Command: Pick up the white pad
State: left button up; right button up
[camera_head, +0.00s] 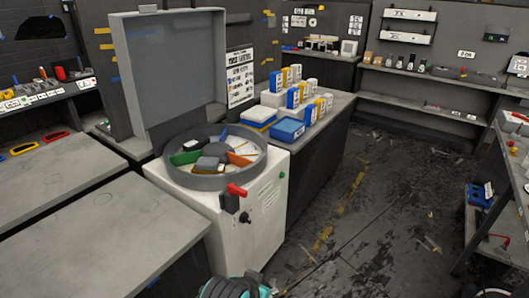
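I cannot make out a white pad for certain. A round grey drum (196,183) with coloured dividers sits on a white cabinet (245,222). Small pale items lie between the dividers, too small to name. A black and teal part, likely of my own arm, shows at the bottom edge, in front of the cabinet. No gripper fingers show on either side.
A large grey upright panel (170,68) stands behind the drum. A red-handled lever (236,190) sticks out from the cabinet front. Grey worktops (105,235) fill the left. Wall shelves (420,75) line the back. The dark, littered floor (385,215) between counter and right table is mostly open.

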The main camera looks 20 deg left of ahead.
aim_at(203, 163)
jog(key=i+l+z, duration=0.15)
jog(key=i, duration=0.95)
